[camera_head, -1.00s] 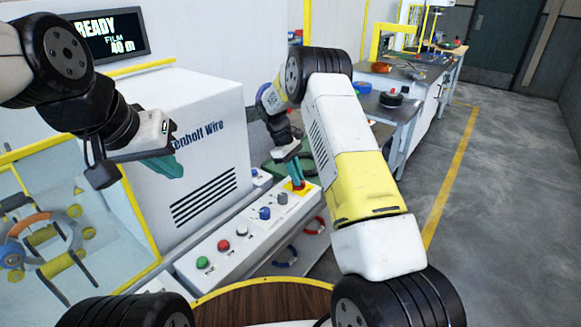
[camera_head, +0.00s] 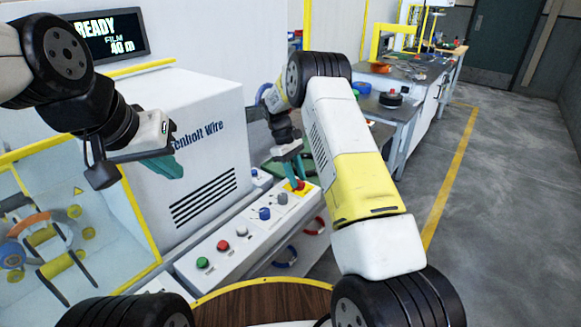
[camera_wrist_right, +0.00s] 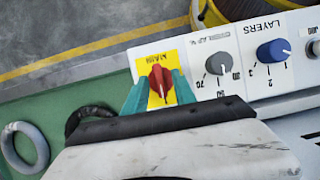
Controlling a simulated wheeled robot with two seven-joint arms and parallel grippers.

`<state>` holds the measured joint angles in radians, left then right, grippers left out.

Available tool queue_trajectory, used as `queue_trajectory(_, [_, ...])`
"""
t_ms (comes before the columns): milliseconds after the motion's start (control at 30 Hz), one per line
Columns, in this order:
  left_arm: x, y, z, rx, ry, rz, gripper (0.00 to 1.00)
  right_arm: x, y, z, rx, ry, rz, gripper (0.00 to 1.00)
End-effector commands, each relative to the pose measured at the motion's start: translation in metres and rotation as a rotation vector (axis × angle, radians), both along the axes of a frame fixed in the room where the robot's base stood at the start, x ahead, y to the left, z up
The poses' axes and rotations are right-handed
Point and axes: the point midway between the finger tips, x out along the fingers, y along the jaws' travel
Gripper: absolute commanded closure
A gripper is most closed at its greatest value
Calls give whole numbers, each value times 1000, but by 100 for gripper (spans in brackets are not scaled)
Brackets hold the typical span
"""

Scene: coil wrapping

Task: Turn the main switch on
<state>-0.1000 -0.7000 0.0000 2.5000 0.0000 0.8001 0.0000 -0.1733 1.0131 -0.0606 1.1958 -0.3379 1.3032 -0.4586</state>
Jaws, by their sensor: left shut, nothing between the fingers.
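The main switch is a red knob (camera_wrist_right: 160,83) on a yellow plate (camera_wrist_right: 142,73) marked MAIN, at the far end of the control panel; its yellow plate also shows in the head view (camera_head: 301,187). My right gripper (camera_wrist_right: 160,91) is at the switch, with one teal finger on each side of the knob. Some yellow shows between fingers and knob, so the jaws look open around it. In the head view my right gripper (camera_head: 295,178) comes down onto the switch and partly hides it. My left gripper (camera_head: 172,166) is shut and empty in front of the white machine housing.
Along the panel (camera_head: 190,268) sit a green button (camera_head: 203,262), a red button (camera_head: 222,245), and white, blue and grey knobs. The grey knob (camera_wrist_right: 217,63) is close beside the right gripper. A display (camera_head: 108,35) reads READY, FILM 40 m.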

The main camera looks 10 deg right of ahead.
Motion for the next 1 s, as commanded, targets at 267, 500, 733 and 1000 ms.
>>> queue_trajectory(267, [0,0,0,0,0,0,100,0,0,0,-1,2,1,66])
queue_trajectory(500, [0,0,0,0,0,0,100,7,6,23,-1,-2,1,66])
queue_trajectory(733, [0,0,0,0,0,0,100,18,17,58,-1,-1,2,66])
queue_trajectory(1000, [0,0,0,0,0,0,100,22,21,72,-1,0,1,66])
